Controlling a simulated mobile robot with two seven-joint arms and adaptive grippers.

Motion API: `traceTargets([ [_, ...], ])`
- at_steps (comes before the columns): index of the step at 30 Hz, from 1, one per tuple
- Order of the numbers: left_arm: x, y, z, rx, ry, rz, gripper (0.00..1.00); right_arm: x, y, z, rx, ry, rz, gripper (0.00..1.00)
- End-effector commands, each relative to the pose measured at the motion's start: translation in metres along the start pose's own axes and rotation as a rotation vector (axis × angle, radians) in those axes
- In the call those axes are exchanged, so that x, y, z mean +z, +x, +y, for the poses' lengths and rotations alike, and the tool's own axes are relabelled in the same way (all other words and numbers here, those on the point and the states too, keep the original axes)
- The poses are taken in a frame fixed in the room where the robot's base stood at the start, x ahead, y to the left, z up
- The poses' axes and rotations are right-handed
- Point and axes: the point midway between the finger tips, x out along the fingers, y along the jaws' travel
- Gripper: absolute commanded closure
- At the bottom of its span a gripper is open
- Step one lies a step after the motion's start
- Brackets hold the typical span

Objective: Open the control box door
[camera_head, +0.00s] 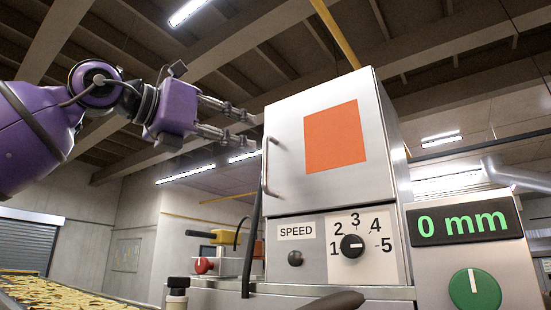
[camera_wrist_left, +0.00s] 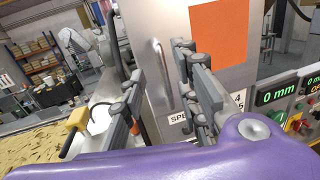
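The control box door (camera_head: 300,165) is a metal panel with an orange square (camera_head: 335,137). It looks shut on the box, above the speed panel. Its vertical bar handle (camera_head: 268,165) is on the door's left side. My left gripper (camera_head: 248,130) comes in from the left, with its fingers apart and empty, level with the upper part of the door near its left edge. In the left wrist view, the handle (camera_wrist_left: 161,62) appears between the two open fingers (camera_wrist_left: 160,65), beyond them; I see no contact. My right gripper is not in view.
Below the door, the speed panel (camera_head: 314,255) carries a dial (camera_head: 352,245) and a black knob. A "0 mm" display (camera_head: 463,221) and a green dial (camera_head: 475,289) stand at right. A dark cable (camera_head: 254,235) runs left of the box. A chip-covered conveyor (camera_head: 60,296) lies at lower left.

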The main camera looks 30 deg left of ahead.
Motion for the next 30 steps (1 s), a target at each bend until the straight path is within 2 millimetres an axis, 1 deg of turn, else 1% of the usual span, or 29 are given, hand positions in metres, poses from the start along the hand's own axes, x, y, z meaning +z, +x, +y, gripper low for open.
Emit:
traceTargets([
  [2, -0.008, 0.0, 0.004, 0.02, -0.001, 0.034, 0.71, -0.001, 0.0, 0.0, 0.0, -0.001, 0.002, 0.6],
  [5, -0.011, 0.005, 0.005, 0.022, -0.011, 0.046, 0.71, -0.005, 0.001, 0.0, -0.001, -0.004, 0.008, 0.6],
  [8, -0.011, 0.015, 0.005, 0.023, -0.01, 0.046, 0.71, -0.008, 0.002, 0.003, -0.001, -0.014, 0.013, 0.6],
  [13, -0.013, 0.04, 0.006, 0.023, -0.012, 0.048, 0.71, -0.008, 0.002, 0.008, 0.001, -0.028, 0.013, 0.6],
  [18, -0.014, 0.061, 0.006, 0.021, -0.012, 0.046, 0.71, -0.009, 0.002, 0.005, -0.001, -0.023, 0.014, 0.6],
  [21, -0.014, 0.07, 0.006, 0.021, -0.012, 0.045, 0.71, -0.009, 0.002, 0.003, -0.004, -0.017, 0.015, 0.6],
  [25, -0.014, 0.076, 0.006, 0.019, -0.012, 0.043, 0.71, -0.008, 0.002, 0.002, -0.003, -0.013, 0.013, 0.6],
  [30, -0.014, 0.078, 0.006, 0.018, -0.012, 0.042, 0.71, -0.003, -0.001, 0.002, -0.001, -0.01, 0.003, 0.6],
])
